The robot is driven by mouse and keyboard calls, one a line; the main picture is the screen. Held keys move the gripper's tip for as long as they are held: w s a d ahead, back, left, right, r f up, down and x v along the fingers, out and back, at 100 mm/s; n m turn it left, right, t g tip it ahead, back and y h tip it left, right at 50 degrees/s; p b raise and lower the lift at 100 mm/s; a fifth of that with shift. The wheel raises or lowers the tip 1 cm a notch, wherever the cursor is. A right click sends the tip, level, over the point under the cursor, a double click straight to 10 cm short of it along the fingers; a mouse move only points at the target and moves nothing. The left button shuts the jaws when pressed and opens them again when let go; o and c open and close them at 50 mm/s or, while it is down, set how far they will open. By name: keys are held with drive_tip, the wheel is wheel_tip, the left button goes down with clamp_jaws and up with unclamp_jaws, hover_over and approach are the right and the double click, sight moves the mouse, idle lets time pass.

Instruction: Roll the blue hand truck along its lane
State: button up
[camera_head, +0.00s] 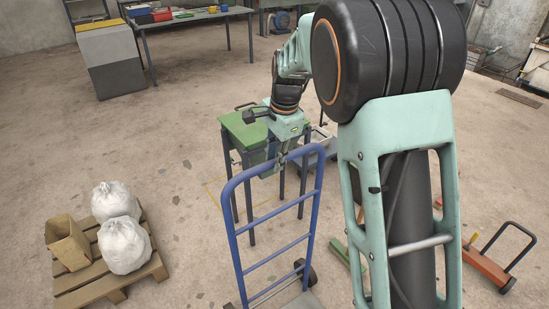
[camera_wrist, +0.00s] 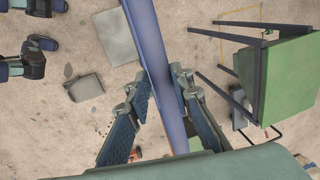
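The blue hand truck (camera_head: 237,232) stands upright in the lower middle of the head view, with blue rungs, a dark wheel and part of a grey toe plate at the bottom. My gripper (camera_head: 283,165) is at its top bar. In the wrist view the blue bar (camera_wrist: 150,45) runs between the two fingers of my gripper (camera_wrist: 163,82). Both fingertips appear to press against its sides. My arm hides part of the floor right of the truck. I cannot make out a clearly marked lane.
A green-topped table (camera_head: 246,132) stands close behind the truck, with thin yellow floor lines around it. A pallet (camera_head: 95,292) with white sacks and a box is at left. An orange wheeled frame (camera_head: 486,267) lies at right. Floor between pallet and truck is clear.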

drive_tip(key=o, duration=0.4)
drive_tip(key=shift+s+d, duration=0.2)
drive_tip(key=shift+c, duration=0.2)
drive_tip(key=shift+w+a, duration=0.1)
drive_tip(key=shift+r, duration=0.35)
wheel_tip(320, 180, up, 11)
drive_tip(key=s+d, duration=0.1)
drive_tip(key=s, duration=0.1)
drive_tip(key=shift+d, duration=0.2)
